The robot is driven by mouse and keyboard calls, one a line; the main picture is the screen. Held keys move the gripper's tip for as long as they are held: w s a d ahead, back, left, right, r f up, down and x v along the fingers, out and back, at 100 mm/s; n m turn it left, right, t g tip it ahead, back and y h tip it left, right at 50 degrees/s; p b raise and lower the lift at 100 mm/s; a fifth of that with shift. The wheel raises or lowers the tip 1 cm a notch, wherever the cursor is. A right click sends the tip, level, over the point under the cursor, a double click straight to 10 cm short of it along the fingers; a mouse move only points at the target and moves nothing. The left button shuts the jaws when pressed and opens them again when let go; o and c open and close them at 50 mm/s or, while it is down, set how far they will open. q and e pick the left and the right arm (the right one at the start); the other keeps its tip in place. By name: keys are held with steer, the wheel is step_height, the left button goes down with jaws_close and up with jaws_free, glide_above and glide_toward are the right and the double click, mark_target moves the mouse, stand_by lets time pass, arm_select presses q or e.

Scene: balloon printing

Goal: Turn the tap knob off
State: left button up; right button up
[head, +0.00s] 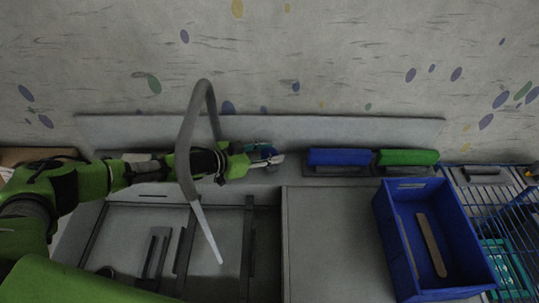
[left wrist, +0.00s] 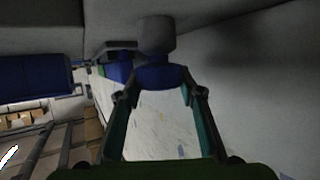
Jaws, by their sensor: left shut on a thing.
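The grey tap (head: 205,92) arches over the sink (head: 225,280), and a pale stream of water runs from its spout into the basin. In the left wrist view the tap knob, grey with a blue band (left wrist: 160,76), sits between the tips of the two teal fingers of my left gripper (left wrist: 158,92). The gripper is shut on the knob. In the head view the knob is mostly hidden by the gripper. My right gripper is not in view.
A blue crate (head: 393,232) with a brown strip stands on the right counter, beside a blue wire rack (head: 505,225). The counter (head: 330,240) between sink and crate is clear.

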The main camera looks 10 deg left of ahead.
arm_select(q)
steer(key=shift+w+r+m+g+h+b, duration=0.1)
steer(key=shift+m+g+h+b, duration=0.2)
steer(key=shift+m, duration=0.1)
stand_by(0.4)
steer(key=o, duration=1.1)
steer(key=shift+d, duration=0.15)
steer(key=v, duration=1.1)
steer(key=shift+a+r, duration=0.15)
steer(key=shift+a, duration=0.25)
